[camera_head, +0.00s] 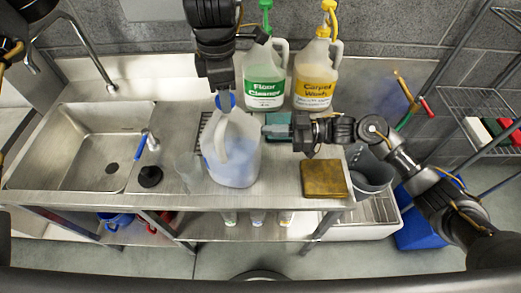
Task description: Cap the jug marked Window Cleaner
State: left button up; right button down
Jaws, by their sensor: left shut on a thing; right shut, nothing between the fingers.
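My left gripper (224,98) points down over the jug's top and is shut on a blue cap (227,103). The cap is at the jug's mouth; I cannot tell whether it is seated or just above, as the gripper partly hides it.
Floor Cleaner (265,85) and Carpet Wash (313,85) jugs with pumps stand behind. A sponge-like brown block (324,179) and grey bucket (371,170) are at the right. A clear cup (187,170), black plug (150,177) and sink (85,150) are at the left.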

pick_arm(q)
jog(key=m, duration=0.5)
jog(key=o, duration=1.1)
jog(key=shift+o, duration=0.2)
jog(key=shift+r, duration=0.1)
notch_tip(320, 180, up, 12)
jog(key=shift+s, duration=0.15)
jog(key=shift+d, duration=0.1)
pick_arm(e)
jog(key=c, duration=2.1)
grip_release()
jog(key=o, duration=0.4)
